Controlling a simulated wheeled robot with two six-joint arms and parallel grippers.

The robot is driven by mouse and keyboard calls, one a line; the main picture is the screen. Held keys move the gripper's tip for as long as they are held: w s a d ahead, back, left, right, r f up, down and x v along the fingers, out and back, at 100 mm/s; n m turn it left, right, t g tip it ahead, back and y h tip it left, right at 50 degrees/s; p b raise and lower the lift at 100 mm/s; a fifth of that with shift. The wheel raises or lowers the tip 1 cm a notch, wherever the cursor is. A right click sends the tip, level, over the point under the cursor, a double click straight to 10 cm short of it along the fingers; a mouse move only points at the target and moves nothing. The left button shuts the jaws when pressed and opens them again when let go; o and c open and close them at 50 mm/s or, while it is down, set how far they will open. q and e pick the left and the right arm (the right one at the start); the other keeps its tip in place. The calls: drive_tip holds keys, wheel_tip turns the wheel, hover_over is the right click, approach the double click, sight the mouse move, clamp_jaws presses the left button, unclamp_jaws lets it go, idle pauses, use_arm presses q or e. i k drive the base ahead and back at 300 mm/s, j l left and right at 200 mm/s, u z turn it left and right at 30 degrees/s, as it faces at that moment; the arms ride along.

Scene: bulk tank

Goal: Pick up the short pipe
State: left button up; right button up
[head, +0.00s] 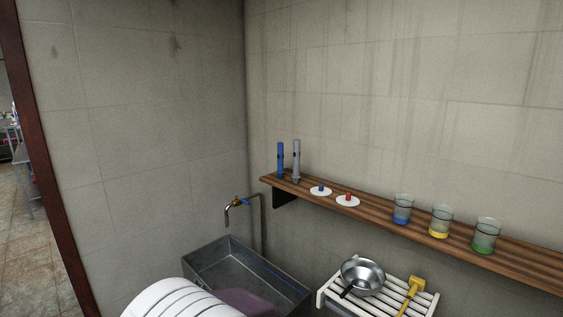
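Two slim pipe-like tubes stand upright near the left end of the wooden shelf (360,213). The blue tube (280,158) is on the left and looks slightly shorter. The grey tube (296,160) stands close beside it on the right. I cannot tell for sure which one is the short pipe. A bent metal faucet pipe (262,225) also shows on the wall below the shelf's left end. Neither of my grippers is in view.
Two white discs with blue (321,190) and red (347,199) knobs and several glasses (403,209) share the shelf. Below are a metal sink (225,252) and a white slatted rack (383,305) holding a pan (363,275) and yellow tool (412,291). A doorway opens far left.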

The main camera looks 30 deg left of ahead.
sight(280, 171)
drive_tip(key=u, duration=1.4)
